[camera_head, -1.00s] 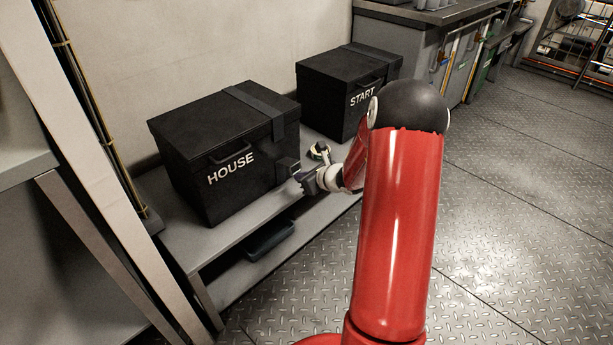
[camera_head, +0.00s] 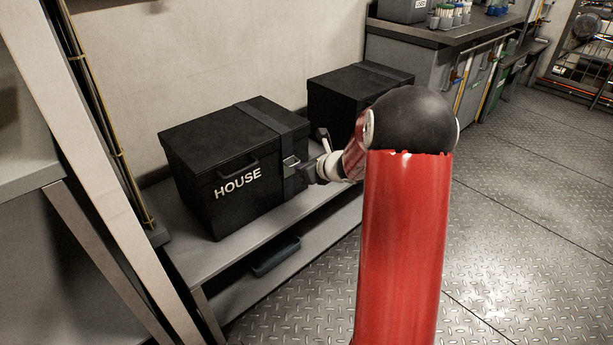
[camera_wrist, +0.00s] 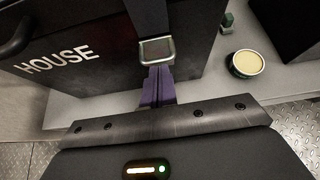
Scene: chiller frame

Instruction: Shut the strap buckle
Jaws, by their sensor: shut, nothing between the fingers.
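The black HOUSE box (camera_head: 205,165) stands on the shelf with its lid down. A dark strap (camera_head: 262,117) runs over the lid and down the side facing my gripper. The strap buckle (camera_head: 290,161), a grey metal frame, sits on that side; it also shows in the wrist view (camera_wrist: 157,50). My gripper (camera_head: 304,172) is shut and empty, close to the buckle. In the wrist view its purple fingers (camera_wrist: 158,84) point at the buckle's lower edge. I cannot tell whether they touch it, or whether the buckle is fully closed.
A second black box (camera_head: 345,95) stands behind, partly hidden by my red arm. A round pale-topped container (camera_wrist: 246,64) and a small greenish block (camera_wrist: 228,23) sit on the shelf (camera_wrist: 95,107) to the right. A dark tray (camera_head: 276,256) lies on the lower shelf.

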